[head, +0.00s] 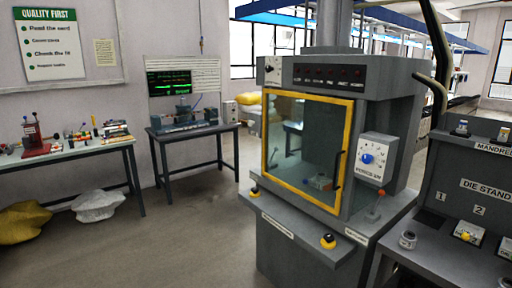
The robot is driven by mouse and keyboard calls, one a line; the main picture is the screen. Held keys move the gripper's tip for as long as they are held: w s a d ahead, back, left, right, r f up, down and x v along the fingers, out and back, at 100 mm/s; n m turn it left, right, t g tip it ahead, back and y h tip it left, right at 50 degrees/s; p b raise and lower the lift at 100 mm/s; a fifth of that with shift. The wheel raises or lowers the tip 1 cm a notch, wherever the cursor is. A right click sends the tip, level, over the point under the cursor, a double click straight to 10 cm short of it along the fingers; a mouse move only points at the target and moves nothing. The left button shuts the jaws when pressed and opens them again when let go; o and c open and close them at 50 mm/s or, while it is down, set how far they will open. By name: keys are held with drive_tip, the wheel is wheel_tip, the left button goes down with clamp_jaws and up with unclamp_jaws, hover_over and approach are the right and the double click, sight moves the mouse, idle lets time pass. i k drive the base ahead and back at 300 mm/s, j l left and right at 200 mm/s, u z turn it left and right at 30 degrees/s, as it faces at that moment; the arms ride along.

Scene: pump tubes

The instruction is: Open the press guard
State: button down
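The press (390,95) is a tall grey machine right of the middle in the head view. Its guard (305,150) is a clear panel in a yellow frame on the front, and it looks closed. A dark upright handle (338,170) is on the guard's right side. Blurred small parts show through the panel inside the press. My gripper is not in view, so its state and its distance from the guard are hidden.
A grey ledge with yellow-based buttons (327,242) juts out below the guard. A blue-knobbed control box (376,158) is right of it. A die stand (470,195) stands close on the right. Two tables line the left wall. The floor (190,235) in front is clear.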

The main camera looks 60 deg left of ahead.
sight(350, 104)
drive_tip(key=u, duration=1.7)
